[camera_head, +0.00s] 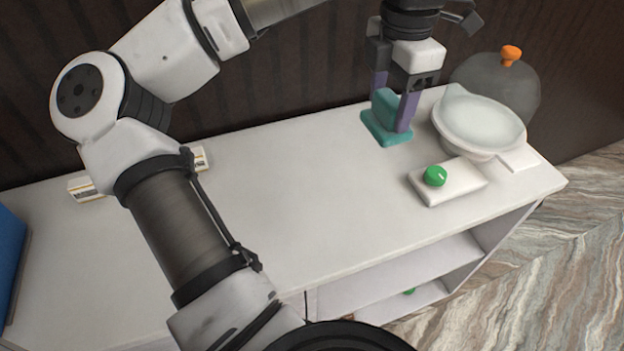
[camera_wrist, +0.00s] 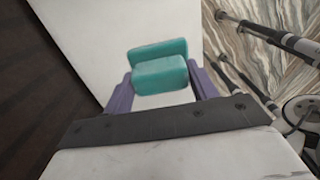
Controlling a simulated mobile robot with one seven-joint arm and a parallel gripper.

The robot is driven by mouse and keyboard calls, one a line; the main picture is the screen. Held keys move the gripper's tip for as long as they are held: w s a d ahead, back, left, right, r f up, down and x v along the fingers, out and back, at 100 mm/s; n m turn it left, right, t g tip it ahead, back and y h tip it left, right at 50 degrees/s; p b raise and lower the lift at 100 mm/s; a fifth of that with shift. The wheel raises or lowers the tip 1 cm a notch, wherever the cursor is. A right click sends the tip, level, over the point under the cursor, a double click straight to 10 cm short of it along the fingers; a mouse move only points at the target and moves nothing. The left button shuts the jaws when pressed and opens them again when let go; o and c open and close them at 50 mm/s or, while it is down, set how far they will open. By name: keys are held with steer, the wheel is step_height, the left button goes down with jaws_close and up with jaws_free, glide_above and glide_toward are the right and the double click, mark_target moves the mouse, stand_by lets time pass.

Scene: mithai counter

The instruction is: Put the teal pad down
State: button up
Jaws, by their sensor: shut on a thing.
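The teal pad (camera_head: 385,130) has a flat base and a raised block on top. It is at the back of the white counter (camera_head: 290,200), left of the white bowl. My gripper (camera_head: 392,112) points down with its purple fingers on either side of the raised block, shut on it. In the wrist view the teal pad (camera_wrist: 160,66) shows between the two purple fingers (camera_wrist: 160,88). The pad's base looks level and at or very near the counter top; I cannot tell whether it touches.
A white bowl (camera_head: 478,125) stands close right of my gripper, with a grey dome with an orange knob (camera_head: 511,54) behind it. A white block (camera_head: 455,185) bearing a green ball (camera_head: 435,176) lies in front. Labelled cards (camera_head: 86,190) lie at left. The counter's middle is clear.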

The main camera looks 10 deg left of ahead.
step_height(320, 180, down, 20)
steer(key=p, duration=0.3)
steer(key=shift+p, duration=0.4)
steer(key=o, duration=0.9)
steer(key=shift+r, duration=0.15)
step_height(320, 180, up, 12)
steer(key=b, duration=0.3)
steer(key=shift+s, duration=0.1)
